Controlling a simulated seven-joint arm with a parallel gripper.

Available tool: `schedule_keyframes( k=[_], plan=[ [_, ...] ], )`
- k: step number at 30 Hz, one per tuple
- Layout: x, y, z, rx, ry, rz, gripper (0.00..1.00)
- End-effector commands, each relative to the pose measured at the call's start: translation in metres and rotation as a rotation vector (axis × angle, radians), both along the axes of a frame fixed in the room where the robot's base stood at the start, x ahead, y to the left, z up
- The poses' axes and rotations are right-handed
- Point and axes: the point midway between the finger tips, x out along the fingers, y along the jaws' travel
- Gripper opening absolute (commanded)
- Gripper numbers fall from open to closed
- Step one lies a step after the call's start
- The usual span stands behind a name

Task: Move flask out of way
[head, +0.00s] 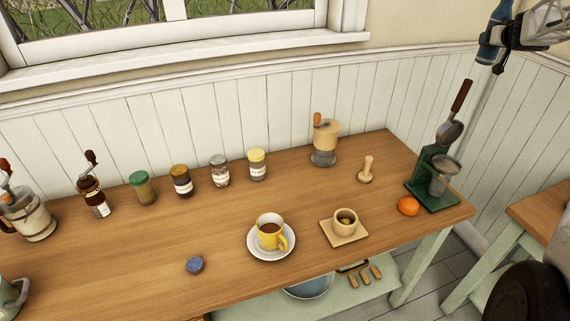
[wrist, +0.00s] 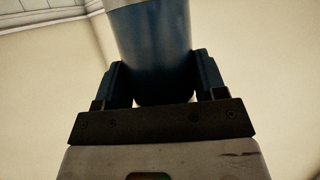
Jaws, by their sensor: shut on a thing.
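The flask (head: 490,50) is a blue cylinder with a lighter grey band, held in the air at the top right of the head view, well above the table. It fills the upper middle of the wrist view (wrist: 153,45), where its lighter band shows at the top edge. My gripper (head: 499,42) is shut on the flask, with one dark finger on each side of it. The fingers also show in the wrist view (wrist: 162,82). Part of the flask is hidden behind the gripper or cut off by the picture's edge.
The wooden table (head: 130,260) holds several spice jars (head: 181,181), a yellow cup (head: 270,232) on a saucer, a small bowl (head: 345,222), an orange (head: 408,206), a grinder (head: 324,140) and a green stand (head: 430,190). A second table (head: 545,212) stands at right.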

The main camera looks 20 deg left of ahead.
Motion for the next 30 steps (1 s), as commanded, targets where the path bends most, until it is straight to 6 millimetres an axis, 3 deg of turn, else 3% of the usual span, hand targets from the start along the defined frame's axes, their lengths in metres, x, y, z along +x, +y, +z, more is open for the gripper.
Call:
schedule_keyframes(
  k=[1, 6, 12, 20, 30],
  plan=[
    [-0.005, 0.008, 0.015, 0.000, -0.004, 0.012, 0.18],
    [-0.023, 0.039, 0.049, -0.001, -0.003, 0.050, 0.18],
    [-0.046, 0.090, 0.066, 0.001, -0.001, 0.106, 0.18],
    [-0.077, 0.166, 0.057, 0.002, 0.001, 0.185, 0.18],
    [-0.125, 0.268, 0.019, 0.002, 0.002, 0.283, 0.18]
  ],
)
